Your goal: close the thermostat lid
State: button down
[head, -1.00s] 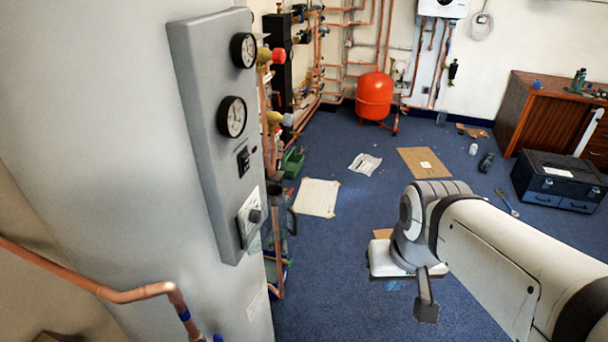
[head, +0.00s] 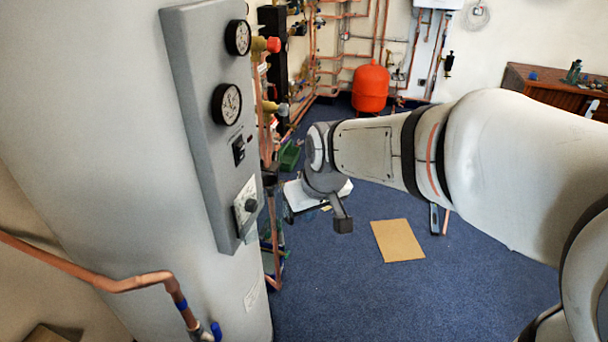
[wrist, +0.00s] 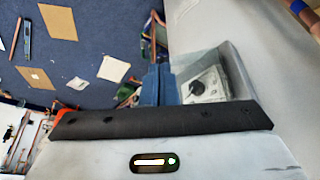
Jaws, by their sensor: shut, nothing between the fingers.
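The thermostat (head: 246,205) is a pale plate with a black knob, low on the grey panel (head: 205,130) of the big cylinder. It also shows in the wrist view (wrist: 203,86), right of centre. A see-through pane, seemingly its lid (wrist: 196,60), shows beside and over the thermostat there; its exact angle I cannot tell. In the head view the lid is hard to make out. My gripper (head: 343,223) is shut and empty, to the right of the thermostat and apart from it in the head view.
Two round gauges (head: 227,103) and a black switch (head: 238,150) sit above the thermostat. Copper pipes run behind the panel and at the lower left (head: 110,285). A red tank (head: 370,88) stands farther back. A cardboard sheet (head: 397,240) lies on the open blue floor.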

aim_at(268, 218)
jog(key=w+a+f+p, duration=0.1)
jog(key=w+a+f, duration=0.1)
jog(key=w+f, duration=0.4)
jog(key=shift+a+f, duration=0.35)
jog(key=shift+f, duration=0.15)
jog(key=shift+w+a, duration=0.15)
